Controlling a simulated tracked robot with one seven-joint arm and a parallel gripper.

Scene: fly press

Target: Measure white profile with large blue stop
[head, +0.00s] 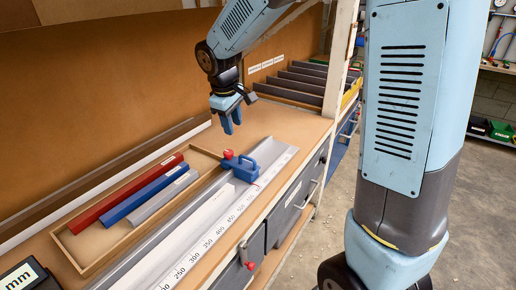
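The large blue stop (264,171) sits on the measuring rail at its far end, with a red knob (228,154) on its left side. A white profile (205,216) appears to lie along the rail beside the number scale (226,222); its far end is close to the blue stop, and I cannot tell whether they touch. Its near end is not clearly visible. My gripper (231,121) points down above the bench, behind and left of the stop, apart from it. Its two blue fingers look close together and hold nothing visible; the gap between them is unclear.
A wooden tray (77,259) left of the rail holds a red profile (128,194), a blue profile (145,193) and a grey profile (164,196). A dark display (24,276) marked mm stands at lower left. A slotted rack (297,86) stands at the back.

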